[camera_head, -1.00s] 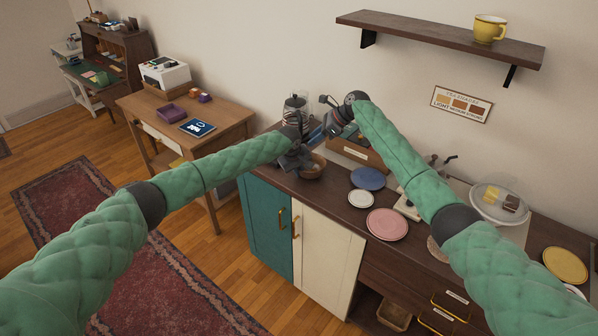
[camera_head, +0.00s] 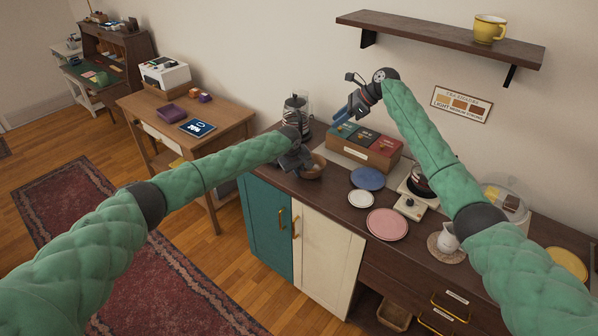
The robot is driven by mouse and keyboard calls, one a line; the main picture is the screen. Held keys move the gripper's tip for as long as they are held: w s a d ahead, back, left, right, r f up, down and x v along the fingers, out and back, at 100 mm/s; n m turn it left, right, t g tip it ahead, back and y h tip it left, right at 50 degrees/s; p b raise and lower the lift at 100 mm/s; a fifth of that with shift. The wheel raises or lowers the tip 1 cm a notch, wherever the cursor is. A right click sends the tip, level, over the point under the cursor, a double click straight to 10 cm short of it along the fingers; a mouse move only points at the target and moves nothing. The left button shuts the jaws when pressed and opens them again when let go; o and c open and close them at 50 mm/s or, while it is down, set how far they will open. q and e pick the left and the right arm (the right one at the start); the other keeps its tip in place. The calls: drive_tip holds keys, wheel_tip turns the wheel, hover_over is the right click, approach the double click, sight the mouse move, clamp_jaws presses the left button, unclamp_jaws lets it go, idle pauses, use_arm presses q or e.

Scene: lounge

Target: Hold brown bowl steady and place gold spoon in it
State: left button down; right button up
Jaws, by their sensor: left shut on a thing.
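The brown bowl (camera_head: 315,171) stands on the dark counter near its left end. My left gripper (camera_head: 302,163) is at the bowl's left rim and shut on it, hiding part of the bowl. My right gripper (camera_head: 341,122) is raised above the counter, behind and to the right of the bowl, in front of the wall. Its fingers point down and left, and their opening is too small to tell. I cannot make out the gold spoon, in the bowl or in a gripper.
A box with colored packets (camera_head: 365,147) stands behind the bowl. A glass jar (camera_head: 296,108) is at the counter's back left. A blue plate (camera_head: 367,178), a small white plate (camera_head: 361,199) and a pink plate (camera_head: 387,224) lie to the right. A shelf (camera_head: 430,37) juts out above.

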use_arm(q)
drive_tip(key=shift+a+f, duration=0.1)
drive_tip(key=shift+f, duration=0.05)
drive_tip(key=c, duration=1.5)
unclamp_jaws()
drive_tip(key=shift+o, duration=0.2)
